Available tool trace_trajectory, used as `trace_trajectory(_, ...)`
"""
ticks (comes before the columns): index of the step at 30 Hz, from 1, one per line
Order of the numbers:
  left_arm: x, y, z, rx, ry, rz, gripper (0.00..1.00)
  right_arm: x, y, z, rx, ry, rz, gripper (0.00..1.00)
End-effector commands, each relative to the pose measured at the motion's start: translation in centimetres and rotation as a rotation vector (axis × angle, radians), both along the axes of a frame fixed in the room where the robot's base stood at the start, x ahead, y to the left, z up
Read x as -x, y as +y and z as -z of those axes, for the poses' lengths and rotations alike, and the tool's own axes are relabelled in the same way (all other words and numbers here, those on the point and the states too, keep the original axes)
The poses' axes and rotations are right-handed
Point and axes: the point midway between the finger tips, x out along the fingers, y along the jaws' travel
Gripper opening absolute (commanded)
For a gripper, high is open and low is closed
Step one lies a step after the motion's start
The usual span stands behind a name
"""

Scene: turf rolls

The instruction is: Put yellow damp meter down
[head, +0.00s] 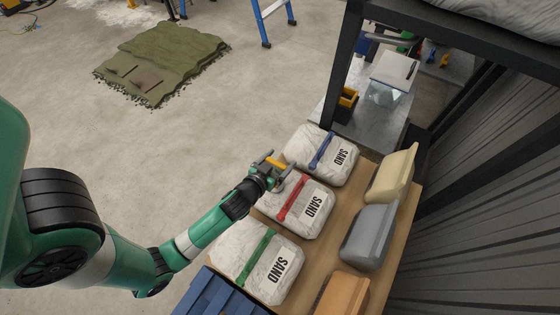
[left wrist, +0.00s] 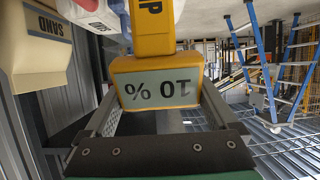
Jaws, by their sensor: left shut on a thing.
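My left gripper (head: 270,165) is shut on the yellow damp meter (head: 277,164), above the gap between the blue-strapped and red-strapped sand bags. In the left wrist view the meter (left wrist: 152,62) sits between the two fingers, its grey display (left wrist: 160,89) reading "10 %" upside down. Whether the meter touches a bag below cannot be told. My right gripper is not in view.
Turf (head: 165,58) lies on open floor. A dark rack post (head: 342,70) stands behind.

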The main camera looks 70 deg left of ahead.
Motion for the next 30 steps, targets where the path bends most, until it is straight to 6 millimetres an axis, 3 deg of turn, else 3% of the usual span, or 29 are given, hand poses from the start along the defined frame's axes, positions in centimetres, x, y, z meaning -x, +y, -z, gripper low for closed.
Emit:
trace_trajectory(3, 0.0, 0.0, 0.4, -0.001, -0.002, 0.001, 0.0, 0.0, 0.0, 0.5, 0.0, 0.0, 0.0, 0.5)
trace_trajectory(4, 0.0, 0.0, 0.3, 0.0, 0.0, 0.0, 0.97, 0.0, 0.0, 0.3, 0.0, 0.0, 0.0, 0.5)
trace_trajectory(15, 0.3, -0.3, -0.3, 0.0, 0.001, 0.001, 1.0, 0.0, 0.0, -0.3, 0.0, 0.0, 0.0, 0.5)
trace_trajectory(30, 8.0, -6.3, -4.2, -0.001, 0.003, 0.007, 1.0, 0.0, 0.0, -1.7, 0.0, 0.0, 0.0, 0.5)
